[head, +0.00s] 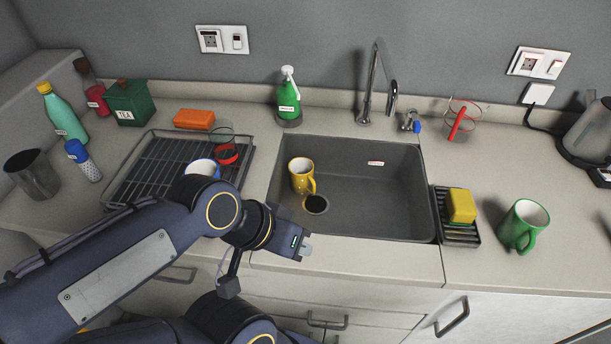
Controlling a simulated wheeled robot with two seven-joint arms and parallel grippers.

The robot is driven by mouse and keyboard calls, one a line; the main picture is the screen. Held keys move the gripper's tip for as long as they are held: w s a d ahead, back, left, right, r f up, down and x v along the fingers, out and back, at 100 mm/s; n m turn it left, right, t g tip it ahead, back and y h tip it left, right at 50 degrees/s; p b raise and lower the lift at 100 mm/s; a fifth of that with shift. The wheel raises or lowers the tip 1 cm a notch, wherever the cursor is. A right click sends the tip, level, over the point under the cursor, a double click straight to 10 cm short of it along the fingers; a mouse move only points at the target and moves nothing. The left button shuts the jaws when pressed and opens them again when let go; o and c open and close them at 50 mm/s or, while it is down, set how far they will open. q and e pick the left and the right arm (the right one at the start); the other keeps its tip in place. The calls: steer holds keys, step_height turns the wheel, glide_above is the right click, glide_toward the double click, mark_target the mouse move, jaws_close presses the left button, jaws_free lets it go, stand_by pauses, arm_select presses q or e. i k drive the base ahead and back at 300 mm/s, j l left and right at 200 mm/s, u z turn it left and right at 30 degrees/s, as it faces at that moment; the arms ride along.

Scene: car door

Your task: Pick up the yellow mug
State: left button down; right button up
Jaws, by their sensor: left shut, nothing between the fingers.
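The yellow mug (301,177) stands upright inside the grey sink (375,190), near its left wall and beside the drain. Its handle points toward the lower right of the picture. My left arm comes in from the left, and my left gripper (305,248) is at the sink's front edge, below the mug in the picture and apart from it. The left gripper is shut and empty. Part of my right arm may show at the bottom edge, but its gripper is not in view.
A dish rack (125,188) with a white-and-blue mug (203,168) is left of the sink, partly behind my arm. A faucet (372,85) rises behind the sink. A yellow sponge (461,205) and a green mug (523,226) are to the right. Green soap bottle (288,97) stands behind.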

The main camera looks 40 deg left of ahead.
mark_target(300, 169)
steer(key=u, duration=1.25)
steer(key=j+u, duration=0.2)
steer(key=u, duration=0.15)
steer(key=i+j+u, duration=0.1)
steer(key=u, duration=0.25)
steer(key=i+j+u, duration=0.1)
steer(key=u, duration=0.25)
steer(key=j, duration=0.1)
